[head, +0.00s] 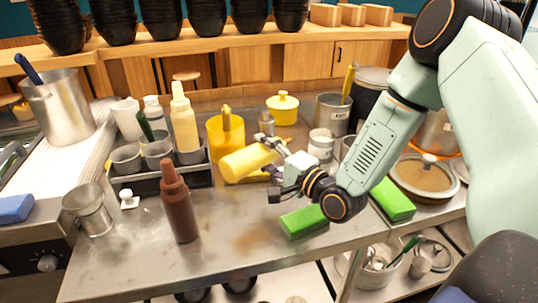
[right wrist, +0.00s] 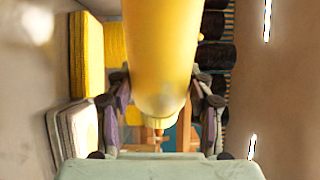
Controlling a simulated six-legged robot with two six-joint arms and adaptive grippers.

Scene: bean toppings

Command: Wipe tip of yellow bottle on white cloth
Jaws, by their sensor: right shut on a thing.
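The yellow bottle (head: 248,160) is in the middle of the head view, tipped onto its side in the air above the counter. Its broad end points left and its narrow end points right. My right gripper (head: 284,175) is shut on it. In the right wrist view the bottle (right wrist: 162,50) sits between the two fingers of my right gripper (right wrist: 160,112), its narrow tip low in the picture. A pale layered item (right wrist: 77,135) at the left there may be the white cloth; I cannot tell. No white cloth shows clearly in the head view. My left gripper is not in view.
A brown bottle (head: 178,203) stands upright at the front left. A cream bottle (head: 184,122) stands in the topping rack (head: 160,181). A yellow container (head: 215,128) is behind the held bottle. Green blocks (head: 304,222) lie on the right. The front counter middle is clear.

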